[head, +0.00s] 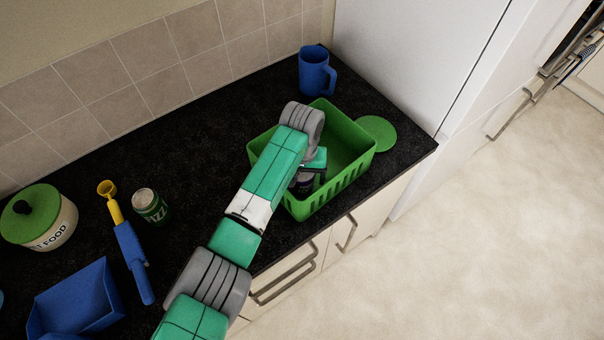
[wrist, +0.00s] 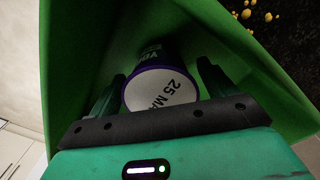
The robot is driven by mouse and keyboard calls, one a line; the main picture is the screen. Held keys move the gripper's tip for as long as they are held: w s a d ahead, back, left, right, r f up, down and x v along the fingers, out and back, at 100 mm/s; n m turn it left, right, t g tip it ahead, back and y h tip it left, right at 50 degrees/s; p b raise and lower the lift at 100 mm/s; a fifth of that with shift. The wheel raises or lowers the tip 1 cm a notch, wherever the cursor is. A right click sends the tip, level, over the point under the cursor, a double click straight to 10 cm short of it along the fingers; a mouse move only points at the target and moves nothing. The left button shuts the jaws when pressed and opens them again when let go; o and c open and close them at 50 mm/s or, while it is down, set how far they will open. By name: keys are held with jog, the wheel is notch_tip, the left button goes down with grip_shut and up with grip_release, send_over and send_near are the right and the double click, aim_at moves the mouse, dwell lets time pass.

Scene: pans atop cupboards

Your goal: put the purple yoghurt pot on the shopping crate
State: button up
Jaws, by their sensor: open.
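The purple yoghurt pot (wrist: 161,86) is inside the green shopping crate (head: 345,128), with its white lid marked "25 MA" towards the wrist camera. My gripper (wrist: 160,80) is open and reaches down into the crate, one finger on each side of the pot. The crate's green walls (wrist: 75,60) surround it in the wrist view. I cannot tell whether the fingers touch the pot.
A blue mug (head: 314,74) stands behind the crate and a green disc (head: 377,133) lies to its right. The counter's middle back is clear.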

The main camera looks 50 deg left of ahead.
notch_tip(320, 180, up, 12)
jog(key=shift+r+b, duration=0.2)
jog(key=shift+b, duration=0.25)
jog(key=shift+w, duration=0.1)
